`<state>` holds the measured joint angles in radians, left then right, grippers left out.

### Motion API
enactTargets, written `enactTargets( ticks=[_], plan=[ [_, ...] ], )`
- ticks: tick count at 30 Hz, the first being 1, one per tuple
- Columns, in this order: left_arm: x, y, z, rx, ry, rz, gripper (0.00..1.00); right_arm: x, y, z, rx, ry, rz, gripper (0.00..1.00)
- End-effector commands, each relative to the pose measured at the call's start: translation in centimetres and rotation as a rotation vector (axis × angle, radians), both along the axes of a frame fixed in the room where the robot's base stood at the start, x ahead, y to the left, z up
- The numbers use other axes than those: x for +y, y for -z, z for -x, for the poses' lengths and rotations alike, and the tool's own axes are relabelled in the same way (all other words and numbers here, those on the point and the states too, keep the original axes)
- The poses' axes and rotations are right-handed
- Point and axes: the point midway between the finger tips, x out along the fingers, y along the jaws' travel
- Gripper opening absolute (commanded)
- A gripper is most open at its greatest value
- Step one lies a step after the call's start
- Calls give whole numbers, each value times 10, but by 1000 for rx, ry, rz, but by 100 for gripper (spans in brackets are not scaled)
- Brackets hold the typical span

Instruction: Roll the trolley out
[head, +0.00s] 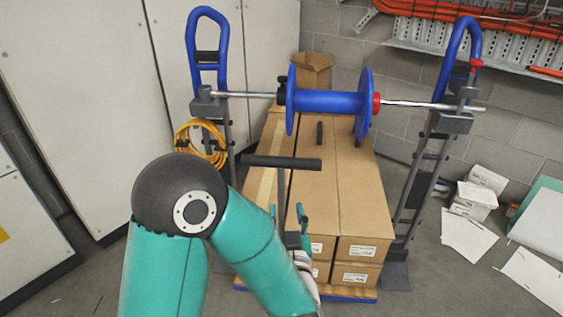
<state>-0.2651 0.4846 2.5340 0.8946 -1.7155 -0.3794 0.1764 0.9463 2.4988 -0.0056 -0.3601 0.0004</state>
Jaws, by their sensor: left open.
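The trolley has a blue base (352,296) that shows at its front edge, loaded with long brown cardboard boxes (345,190). A black crossbar handle (281,162) stands at its near left on a dark upright post. My left gripper (288,213) is open low in front of the boxes, around or close to the post below the crossbar. My own teal forearm and dark elbow joint hide its lower part and the trolley's near left corner. I cannot tell whether the fingers touch the post. My right gripper is not in view.
A blue spool (328,102) on a metal rod spans above the boxes between two blue-handled stands (207,60) (460,50). A yellow cable coil (200,145) hangs on the left stand. White cabinets line the left. Papers (468,237) and small white boxes (474,195) lie right.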

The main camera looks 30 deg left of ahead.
Motion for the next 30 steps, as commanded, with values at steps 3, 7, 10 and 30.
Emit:
enactTargets(
  ticks=[3, 7, 10, 30],
  plan=[
    [11, 1, -9, 0, -4, 8, 48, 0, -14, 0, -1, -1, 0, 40],
    [30, 2, -32, -3, -5, 8, 48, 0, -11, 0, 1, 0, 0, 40],
    [44, 2, -50, -3, -4, 7, 48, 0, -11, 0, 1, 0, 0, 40],
    [91, 2, -112, 1, 2, 6, 48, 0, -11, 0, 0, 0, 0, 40]
  ],
)
